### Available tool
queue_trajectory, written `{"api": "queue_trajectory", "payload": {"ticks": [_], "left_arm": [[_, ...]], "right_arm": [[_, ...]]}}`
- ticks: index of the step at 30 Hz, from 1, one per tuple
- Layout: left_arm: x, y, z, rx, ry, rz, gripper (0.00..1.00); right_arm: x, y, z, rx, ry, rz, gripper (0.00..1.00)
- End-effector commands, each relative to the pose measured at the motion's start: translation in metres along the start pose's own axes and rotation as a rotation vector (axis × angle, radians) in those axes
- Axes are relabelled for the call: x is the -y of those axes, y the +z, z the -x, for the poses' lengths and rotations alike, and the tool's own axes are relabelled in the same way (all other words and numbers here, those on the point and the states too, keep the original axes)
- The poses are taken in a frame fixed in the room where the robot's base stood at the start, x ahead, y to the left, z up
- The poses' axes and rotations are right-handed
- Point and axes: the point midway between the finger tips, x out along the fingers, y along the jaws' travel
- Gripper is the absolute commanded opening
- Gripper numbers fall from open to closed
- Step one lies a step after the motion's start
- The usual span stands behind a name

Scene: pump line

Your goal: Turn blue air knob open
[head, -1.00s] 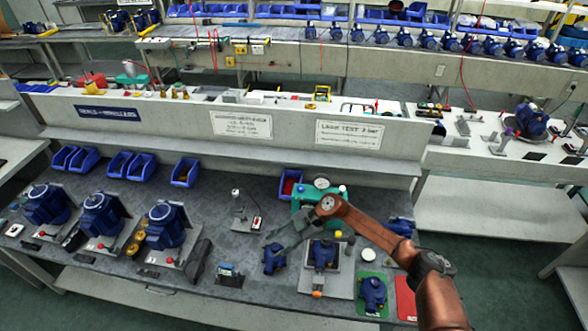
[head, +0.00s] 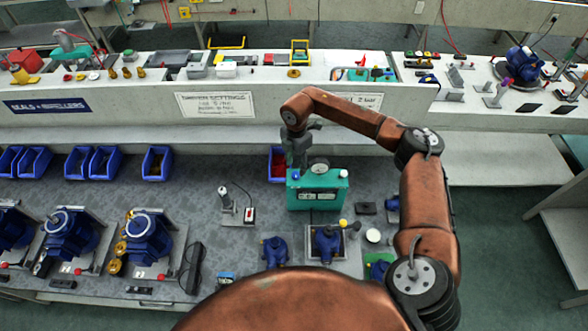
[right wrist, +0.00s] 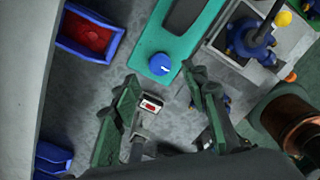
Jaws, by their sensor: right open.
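The teal test box (head: 317,203) stands on the grey bench, with a round gauge on top. The blue air knob (head: 296,175) sits at its top left corner. In the right wrist view, the knob (right wrist: 160,64) has a white mark and sits at one end of the teal box (right wrist: 165,40). My right gripper (head: 297,158) hangs over the back left of the box, by the knob. Its two fingers (right wrist: 157,88) are spread wide, with the knob just beyond the gap and apparently untouched. My left gripper is not in view.
A blue bin with red contents (right wrist: 88,37) stands beside the box. A small stand (head: 228,205) and a red-switch block (head: 249,214) are to the left. Blue pumps (head: 275,250) are in front. A low wall with signs (head: 215,104) runs behind.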

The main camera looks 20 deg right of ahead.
Motion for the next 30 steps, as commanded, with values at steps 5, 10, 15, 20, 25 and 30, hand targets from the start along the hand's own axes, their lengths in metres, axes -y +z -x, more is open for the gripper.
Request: {"api": "queue_trajectory", "payload": {"ticks": [5, 10, 15, 20, 25, 30], "left_arm": [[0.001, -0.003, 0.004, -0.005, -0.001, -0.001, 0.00], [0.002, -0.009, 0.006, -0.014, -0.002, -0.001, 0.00], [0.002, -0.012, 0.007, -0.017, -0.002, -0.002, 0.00], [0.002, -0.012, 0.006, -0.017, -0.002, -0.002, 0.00], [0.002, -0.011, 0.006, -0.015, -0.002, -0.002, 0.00], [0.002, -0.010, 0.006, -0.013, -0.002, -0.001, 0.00]], "right_arm": [[0.000, -0.002, -0.029, -0.003, -0.001, 0.001, 0.41], [-0.001, -0.001, -0.048, -0.002, 0.001, 0.002, 0.41], [-0.002, -0.002, -0.055, -0.002, 0.001, 0.003, 0.41], [-0.002, -0.002, -0.056, -0.002, 0.002, 0.003, 0.41], [-0.002, -0.001, -0.055, -0.002, 0.002, 0.003, 0.33], [-0.002, -0.001, -0.055, -0.002, 0.002, 0.003, 0.21]]}}
